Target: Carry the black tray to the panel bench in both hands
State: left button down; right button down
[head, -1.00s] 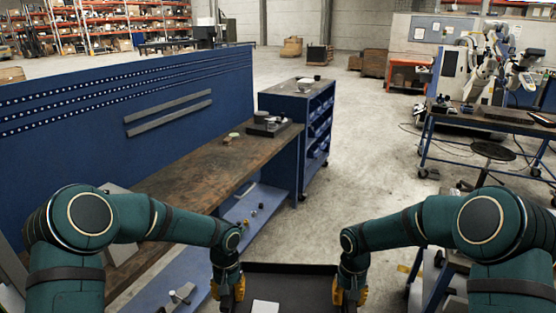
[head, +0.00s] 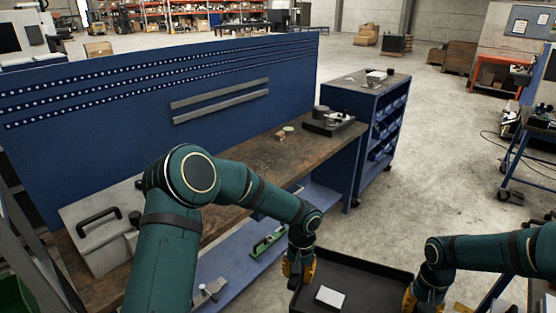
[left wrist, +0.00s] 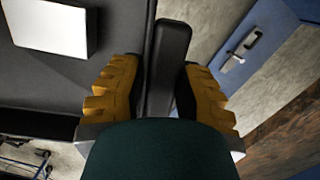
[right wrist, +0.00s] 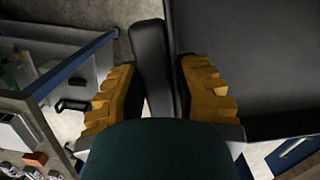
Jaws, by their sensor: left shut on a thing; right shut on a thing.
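The black tray (head: 360,272) is held in front of me, in the lower middle of the head view, with a white block (head: 330,297) lying in it. My left gripper (head: 300,268) is shut on the tray's left wall; the left wrist view shows its yellow fingers on both sides of the black rim (left wrist: 165,70). My right gripper (head: 410,300) is shut on the tray's right wall, with the rim (right wrist: 152,70) between its fingers in the right wrist view. The panel bench (head: 235,190), with a brown top and a blue pegboard panel (head: 110,120) behind it, stands ahead to the left.
On the bench are a grey case (head: 100,225) at the near end, a black device (head: 328,121) at the far end and a small green item (head: 286,130). A blue shelf cart (head: 365,115) stands past the bench. Open floor (head: 430,180) lies to the right.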

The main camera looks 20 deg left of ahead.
aim_at(263, 164)
jog(key=i+u, duration=0.1)
jog(key=i, duration=2)
jog(key=i+u, duration=0.25)
jog(key=i+l+u, duration=0.25)
jog(key=i+u, duration=0.2)
jog(key=u, duration=0.25)
jog(key=i+l+u, duration=0.15)
jog(key=u, duration=0.3)
jog(key=i+l+u, duration=0.15)
jog(key=u, duration=0.3)
jog(key=i+l+u, duration=0.1)
jog(key=l+u, duration=0.2)
jog(key=u, duration=0.15)
